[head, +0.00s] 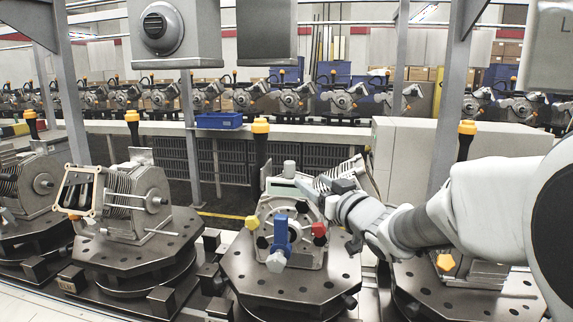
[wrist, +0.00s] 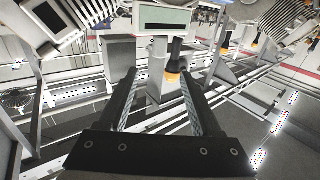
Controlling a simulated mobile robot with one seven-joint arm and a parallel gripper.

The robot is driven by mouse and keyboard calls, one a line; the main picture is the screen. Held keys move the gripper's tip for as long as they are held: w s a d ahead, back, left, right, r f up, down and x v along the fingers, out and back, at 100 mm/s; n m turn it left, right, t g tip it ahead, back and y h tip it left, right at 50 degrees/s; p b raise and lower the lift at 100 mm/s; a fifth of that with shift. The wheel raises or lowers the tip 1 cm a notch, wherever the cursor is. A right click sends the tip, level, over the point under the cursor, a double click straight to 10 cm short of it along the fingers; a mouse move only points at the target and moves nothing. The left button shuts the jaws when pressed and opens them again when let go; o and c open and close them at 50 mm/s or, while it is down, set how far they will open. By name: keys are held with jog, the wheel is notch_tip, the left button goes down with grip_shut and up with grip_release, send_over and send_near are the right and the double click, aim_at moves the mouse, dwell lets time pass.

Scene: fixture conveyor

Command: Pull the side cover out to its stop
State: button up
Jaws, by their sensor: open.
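The fixture unit (head: 292,232) stands upright on a dark round-holed plate in the middle of the head view, with blue, red and yellow knobs on its front. A pale grey-green flat part (head: 284,188) lies along its top right. I cannot tell for sure which part is the side cover. My gripper (head: 338,184) reaches in from the right, beside the unit's upper right. In the wrist view, my gripper (wrist: 158,76) has its two dark fingers wide apart, with nothing held between them. A light box with a greenish panel (wrist: 165,20) shows beyond the fingertips.
Finned units on similar plates stand left (head: 128,200) and at right, partly behind my arm. A black post with an orange top (head: 261,140) stands behind the middle unit. A blue bin (head: 219,120) sits on the rear ledge. Grey uprights (head: 455,90) rise nearby.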

aim_at(285, 163)
jog(key=x, duration=1.6)
jog(key=shift+w+a, duration=0.1)
jog(key=shift+w, duration=0.15)
grip_shut()
dwell(0.8)
